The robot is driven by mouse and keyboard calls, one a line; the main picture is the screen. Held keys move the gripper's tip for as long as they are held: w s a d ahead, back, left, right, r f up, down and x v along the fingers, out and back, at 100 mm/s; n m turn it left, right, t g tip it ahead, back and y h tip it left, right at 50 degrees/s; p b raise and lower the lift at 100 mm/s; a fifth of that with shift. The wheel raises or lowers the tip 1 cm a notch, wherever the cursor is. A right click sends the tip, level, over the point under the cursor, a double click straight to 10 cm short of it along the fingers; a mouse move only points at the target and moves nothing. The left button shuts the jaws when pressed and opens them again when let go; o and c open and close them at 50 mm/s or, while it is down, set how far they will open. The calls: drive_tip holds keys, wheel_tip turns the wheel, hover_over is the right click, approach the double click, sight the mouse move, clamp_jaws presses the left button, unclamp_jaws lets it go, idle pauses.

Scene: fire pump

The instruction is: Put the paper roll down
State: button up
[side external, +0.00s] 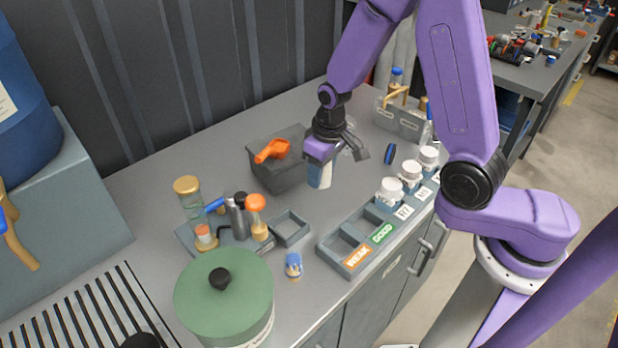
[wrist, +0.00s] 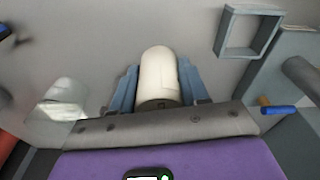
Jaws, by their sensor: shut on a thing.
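The paper roll (wrist: 158,72) is a cream-white cylinder held between the blue-grey fingers of my gripper (wrist: 158,88) in the wrist view. My gripper (side external: 320,172) is shut on it. In the side view the paper roll (side external: 315,178) points down beneath the purple wrist, in front of the dark grey box. I cannot tell whether its lower end touches the grey worktop (side external: 225,165).
A dark box (side external: 275,175) with an orange item (side external: 272,151) stands beside my gripper on the left. A small square tray (side external: 291,228) and a labelled divided tray (side external: 345,243) with white-lidded jars (side external: 390,191) are nearby. Bare worktop lies between them.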

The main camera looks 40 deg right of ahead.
sight(307, 190)
wheel_tip(307, 190, down, 4)
drive_tip(key=shift+r, duration=0.1)
drive_tip(key=shift+w, duration=1.8)
drive_tip(key=shift+w+f, duration=0.2)
drive_tip(key=shift+f, duration=0.5)
drive_tip(key=shift+f, duration=0.1)
drive_tip(key=o, duration=0.8)
